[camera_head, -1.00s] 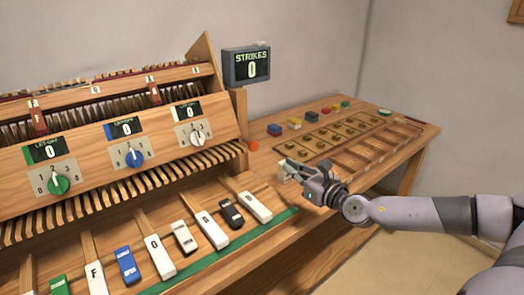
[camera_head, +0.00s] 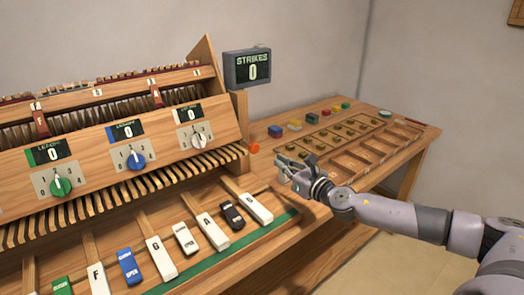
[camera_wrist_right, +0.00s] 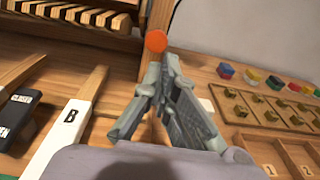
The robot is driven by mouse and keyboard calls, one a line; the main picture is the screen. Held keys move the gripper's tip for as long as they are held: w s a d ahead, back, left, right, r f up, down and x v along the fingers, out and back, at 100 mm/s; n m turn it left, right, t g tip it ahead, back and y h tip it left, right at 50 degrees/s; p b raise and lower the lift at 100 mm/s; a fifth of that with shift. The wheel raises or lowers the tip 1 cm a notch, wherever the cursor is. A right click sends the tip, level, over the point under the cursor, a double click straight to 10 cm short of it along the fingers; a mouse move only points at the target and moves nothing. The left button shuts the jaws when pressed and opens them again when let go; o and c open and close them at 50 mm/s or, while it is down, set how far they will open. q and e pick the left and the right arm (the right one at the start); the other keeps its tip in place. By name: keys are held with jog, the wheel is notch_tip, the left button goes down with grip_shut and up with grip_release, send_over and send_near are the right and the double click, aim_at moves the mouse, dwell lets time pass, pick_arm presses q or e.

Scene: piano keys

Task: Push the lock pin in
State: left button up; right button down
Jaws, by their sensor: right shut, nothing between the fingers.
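The lock pin appears as an orange round knob (camera_head: 254,148) at the right end of the wooden key-action frame, below the strikes display. It also shows in the right wrist view (camera_wrist_right: 156,41), straight beyond the fingertips. My right gripper (camera_head: 281,163) is shut and empty, just right of the orange knob and a little nearer to me. In the right wrist view the fingertips (camera_wrist_right: 160,68) meet just below the knob, apart from it as far as I can tell. The pin's shaft is hidden. My left gripper is not in view.
White, black, blue and green keys, including the white B key (camera_wrist_right: 72,135), lie left of my gripper. A tray (camera_head: 365,177) with compartments and several coloured blocks sits on the bench to the right. The strikes display (camera_head: 247,67) reads 0. Wall and air above the bench are clear.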

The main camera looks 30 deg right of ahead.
aim_at(256, 148)
jog(key=w, duration=0.2)
jog(key=w+p, duration=0.1)
jog(key=w, duration=0.2)
jog(key=w+p, duration=0.1)
jog(key=w, duration=0.2)
jog(key=shift+w+a, duration=0.15)
jog(key=shift+a, duration=0.2)
jog(key=shift+w+f, duration=0.2)
jog(key=shift+w, duration=0.45)
jog(key=shift+r, duration=0.1)
